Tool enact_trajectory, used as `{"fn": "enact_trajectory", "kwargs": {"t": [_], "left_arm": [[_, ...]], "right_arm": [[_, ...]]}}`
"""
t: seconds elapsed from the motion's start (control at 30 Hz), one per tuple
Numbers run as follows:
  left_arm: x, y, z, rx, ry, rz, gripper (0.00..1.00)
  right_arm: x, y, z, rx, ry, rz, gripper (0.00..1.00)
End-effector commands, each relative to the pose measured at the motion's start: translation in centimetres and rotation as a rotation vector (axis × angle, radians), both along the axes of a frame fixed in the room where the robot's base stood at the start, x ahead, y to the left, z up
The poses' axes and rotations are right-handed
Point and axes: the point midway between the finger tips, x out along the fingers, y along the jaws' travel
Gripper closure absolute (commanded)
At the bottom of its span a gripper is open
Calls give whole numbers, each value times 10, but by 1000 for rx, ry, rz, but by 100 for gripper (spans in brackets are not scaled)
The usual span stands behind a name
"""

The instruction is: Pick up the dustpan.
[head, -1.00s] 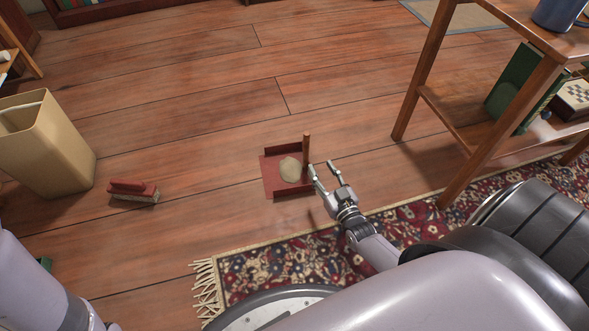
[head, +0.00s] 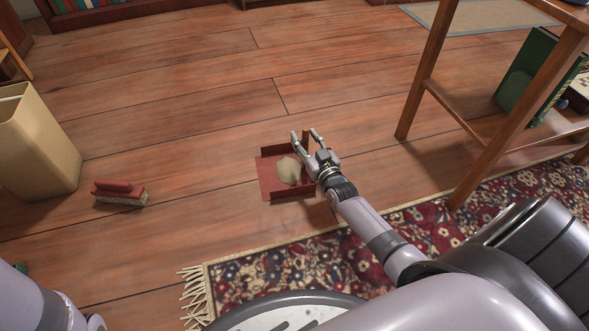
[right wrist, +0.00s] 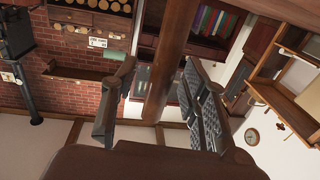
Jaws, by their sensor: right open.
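The red dustpan (head: 268,178) lies on the wooden floor with a pale beige heap (head: 289,170) in it. Its upright brown handle (head: 306,138) is partly hidden by my right gripper (head: 304,134). The right gripper is open, with its fingers on either side of the handle. In the right wrist view the handle (right wrist: 172,60) runs down from the top edge between the two open fingers (right wrist: 160,108). I cannot tell whether either finger touches it. My left gripper is out of view; only part of the left arm shows at lower left.
A red brush (head: 120,193) lies on the floor at left, near a tan bin (head: 38,145). A wooden shelf table (head: 440,150) stands at right, one leg near the patterned rug (head: 260,270). The floor beyond the dustpan is clear.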

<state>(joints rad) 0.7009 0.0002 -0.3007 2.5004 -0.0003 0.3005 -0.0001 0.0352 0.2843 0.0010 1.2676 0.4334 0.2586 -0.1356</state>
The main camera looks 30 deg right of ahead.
Motion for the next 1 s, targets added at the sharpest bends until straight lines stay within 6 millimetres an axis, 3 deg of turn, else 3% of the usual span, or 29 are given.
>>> {"fn": "enact_trajectory", "kwargs": {"t": [0.2,0.8,1.0], "left_arm": [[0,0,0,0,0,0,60],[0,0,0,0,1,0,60],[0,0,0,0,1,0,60]], "right_arm": [[1,0,1,0,1,0,59],[0,0,0,1,1,0,99],[0,0,0,1,1,0,100]]}}
